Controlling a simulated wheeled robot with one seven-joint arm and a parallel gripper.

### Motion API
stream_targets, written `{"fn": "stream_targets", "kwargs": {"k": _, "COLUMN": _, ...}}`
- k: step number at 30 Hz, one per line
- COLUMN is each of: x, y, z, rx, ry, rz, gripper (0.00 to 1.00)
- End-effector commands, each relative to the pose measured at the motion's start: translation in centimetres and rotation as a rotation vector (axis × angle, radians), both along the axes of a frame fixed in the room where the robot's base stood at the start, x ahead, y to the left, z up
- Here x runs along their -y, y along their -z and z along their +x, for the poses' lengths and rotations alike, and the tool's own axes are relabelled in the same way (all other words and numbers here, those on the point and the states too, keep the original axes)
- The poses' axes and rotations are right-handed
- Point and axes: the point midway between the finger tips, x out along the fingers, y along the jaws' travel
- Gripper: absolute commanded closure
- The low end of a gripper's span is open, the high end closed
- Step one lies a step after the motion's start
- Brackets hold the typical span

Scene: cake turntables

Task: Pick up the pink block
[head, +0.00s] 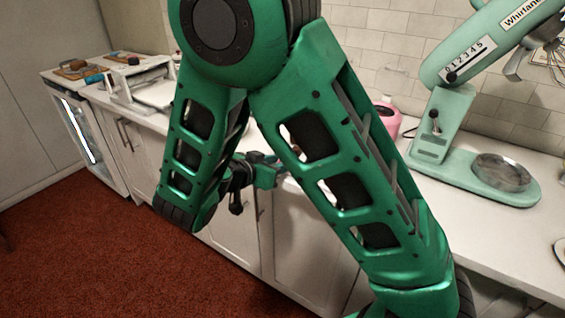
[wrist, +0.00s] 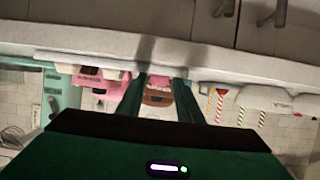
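The wrist view appears upside down. My gripper (wrist: 160,82) shows there as two dark green fingers standing apart. A small item with pink, white and brown bands (wrist: 158,98) shows in the gap between them. It may be the pink block, but I cannot tell for sure, nor whether the fingers touch it. In the head view my gripper (head: 268,174) is low beside the counter front, partly hidden by my arm. No pink block can be made out clearly there.
A white counter (head: 480,235) runs along the tiled wall. On it stand a mint stand mixer (head: 432,130) with a metal bowl (head: 502,172) and a pink appliance (head: 387,120). Striped candy canes (wrist: 240,116) show in the wrist view. Red carpet (head: 90,255) lies open at left.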

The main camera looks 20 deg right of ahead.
Motion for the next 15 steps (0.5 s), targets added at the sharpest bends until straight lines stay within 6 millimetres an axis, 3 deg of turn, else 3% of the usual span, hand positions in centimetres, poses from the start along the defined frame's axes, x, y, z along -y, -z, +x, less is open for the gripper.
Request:
{"fn": "stream_targets", "kwargs": {"k": 4, "x": -0.02, "y": -0.01, "z": -0.01, "rx": 0.0, "ry": 0.0, "rz": 0.0, "gripper": 0.7}}
{"fn": "stream_targets", "kwargs": {"k": 8, "x": -0.02, "y": -0.01, "z": -0.02, "rx": 0.0, "ry": 0.0, "rz": 0.0, "gripper": 0.98}}
{"fn": "stream_targets", "kwargs": {"k": 15, "x": -0.02, "y": -0.02, "z": -0.01, "rx": 0.0, "ry": 0.0, "rz": 0.0, "gripper": 0.98}}
